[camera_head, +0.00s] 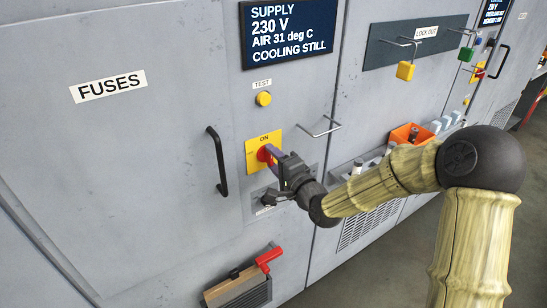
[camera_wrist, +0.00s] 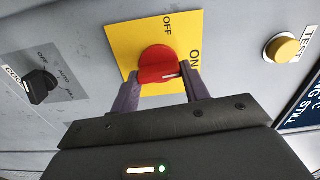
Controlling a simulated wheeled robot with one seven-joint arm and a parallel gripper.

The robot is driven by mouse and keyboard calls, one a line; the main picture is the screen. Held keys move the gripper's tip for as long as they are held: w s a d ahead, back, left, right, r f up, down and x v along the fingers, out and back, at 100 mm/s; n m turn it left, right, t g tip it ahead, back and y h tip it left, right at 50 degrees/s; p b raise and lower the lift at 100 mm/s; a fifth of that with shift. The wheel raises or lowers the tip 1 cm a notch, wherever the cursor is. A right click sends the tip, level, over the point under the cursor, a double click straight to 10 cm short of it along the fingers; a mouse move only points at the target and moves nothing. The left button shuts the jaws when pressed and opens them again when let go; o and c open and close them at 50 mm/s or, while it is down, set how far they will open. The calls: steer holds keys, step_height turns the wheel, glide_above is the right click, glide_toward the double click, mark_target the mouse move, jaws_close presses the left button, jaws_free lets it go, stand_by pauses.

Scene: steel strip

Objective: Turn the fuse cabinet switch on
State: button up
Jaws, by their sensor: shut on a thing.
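The fuse cabinet switch is a red rotary knob (camera_wrist: 158,64) on a yellow plate (camera_wrist: 117,40) marked OFF and ON. In the head view the knob (camera_head: 264,154) sits on the yellow plate (camera_head: 252,160) to the right of the black door handle. My gripper (camera_wrist: 160,88) has its two purple fingers on either side of the knob and is shut on it. In the wrist view a white mark on the knob points toward the ON lettering side. My gripper (camera_head: 275,158) partly hides the knob in the head view.
A yellow TEST button (camera_head: 263,99) is above the plate. A black selector (camera_wrist: 40,86) is beside it in the wrist view. A black door handle (camera_head: 217,162) stands out at left. A hook (camera_head: 319,127) projects at right, and a red-handled device (camera_head: 268,258) is below.

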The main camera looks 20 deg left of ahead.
steer(key=shift+m, duration=0.5)
steer(key=o, duration=1)
steer(key=shift+d, duration=0.1)
steer(key=b+v, duration=0.8)
steer(key=v, duration=0.9)
steer(key=shift+s+f, duration=0.1)
steer(key=shift+s, duration=0.05)
